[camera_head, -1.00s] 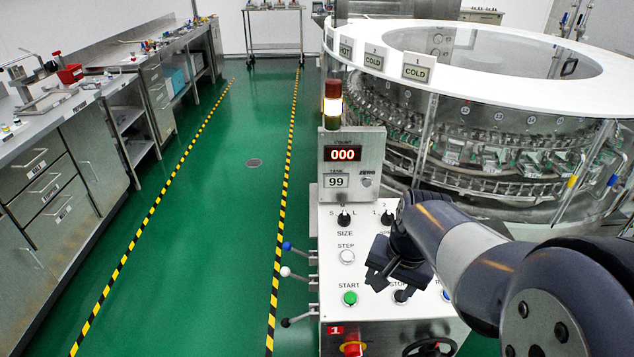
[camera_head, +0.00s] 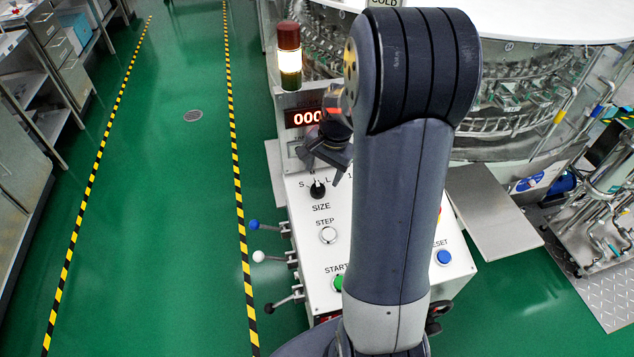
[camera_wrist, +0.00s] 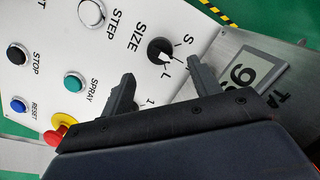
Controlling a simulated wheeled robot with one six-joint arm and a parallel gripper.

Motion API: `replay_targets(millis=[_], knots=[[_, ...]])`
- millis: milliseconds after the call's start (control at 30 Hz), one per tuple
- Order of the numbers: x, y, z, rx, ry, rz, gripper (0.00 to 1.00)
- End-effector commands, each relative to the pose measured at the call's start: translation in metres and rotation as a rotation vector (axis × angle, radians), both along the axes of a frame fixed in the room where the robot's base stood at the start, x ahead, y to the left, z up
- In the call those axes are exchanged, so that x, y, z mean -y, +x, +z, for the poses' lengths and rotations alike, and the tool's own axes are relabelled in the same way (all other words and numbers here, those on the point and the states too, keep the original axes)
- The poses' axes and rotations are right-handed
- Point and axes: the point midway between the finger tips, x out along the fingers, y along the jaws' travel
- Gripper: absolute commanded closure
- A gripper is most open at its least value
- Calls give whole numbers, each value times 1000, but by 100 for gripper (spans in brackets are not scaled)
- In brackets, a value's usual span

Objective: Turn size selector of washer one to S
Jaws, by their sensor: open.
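The SIZE selector (camera_head: 317,188) is a small black knob on the white sloped panel (camera_head: 305,238) of the washer console. My gripper (camera_head: 321,170) is open and empty, just above the knob in the head view, in front of the display. In the wrist view its two fingers (camera_wrist: 160,74) stand apart, with the knob beyond the gap between their tips. I see no contact.
The red-digit display (camera_head: 305,117) and beacon (camera_head: 289,55) stand behind the panel. STEP (camera_head: 328,235), START and RESET (camera_head: 443,257) buttons lie nearby; a red emergency button (camera_wrist: 55,135) shows too. Levers (camera_head: 270,257) stick out left. My arm hides the panel's middle.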

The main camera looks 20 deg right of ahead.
Motion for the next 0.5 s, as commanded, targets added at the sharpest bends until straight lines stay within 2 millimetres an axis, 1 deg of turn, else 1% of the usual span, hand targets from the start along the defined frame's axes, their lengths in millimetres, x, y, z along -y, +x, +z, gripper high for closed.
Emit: replay_targets(millis=[33,200,333,500], knots=[[-2,1,-12,-6,2,1,41],[-5,5,-41,-5,1,2,41],[-6,8,-56,-3,0,1,41],[-7,9,-64,-1,0,1,41]])
